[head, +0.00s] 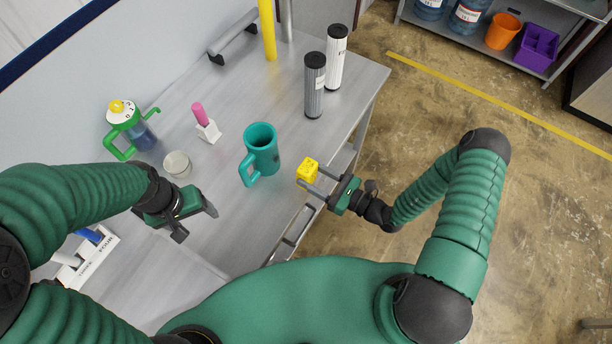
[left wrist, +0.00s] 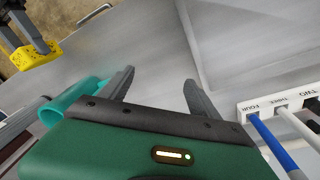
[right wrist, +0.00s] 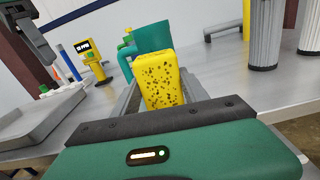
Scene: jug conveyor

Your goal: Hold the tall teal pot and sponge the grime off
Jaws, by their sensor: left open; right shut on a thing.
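The tall teal pot (head: 262,148) stands upright on the grey table, its handle toward the lower left. It also shows in the right wrist view (right wrist: 153,37), behind the sponge, and partly in the left wrist view (left wrist: 75,98). Grime on it cannot be made out clearly. My right gripper (head: 318,186) is shut on the yellow sponge (head: 307,170), which shows dark pores in the right wrist view (right wrist: 160,80). It holds the sponge to the right of the pot, apart from it. My left gripper (head: 196,222) is open and empty, to the lower left of the pot's handle.
A green-handled jug (head: 128,128), a glass jar (head: 177,164) and a pink-handled tool in a white holder (head: 208,130) stand left of the pot. Two filter cylinders (head: 315,85) stand behind it. A numbered white rack (head: 90,255) is at the lower left.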

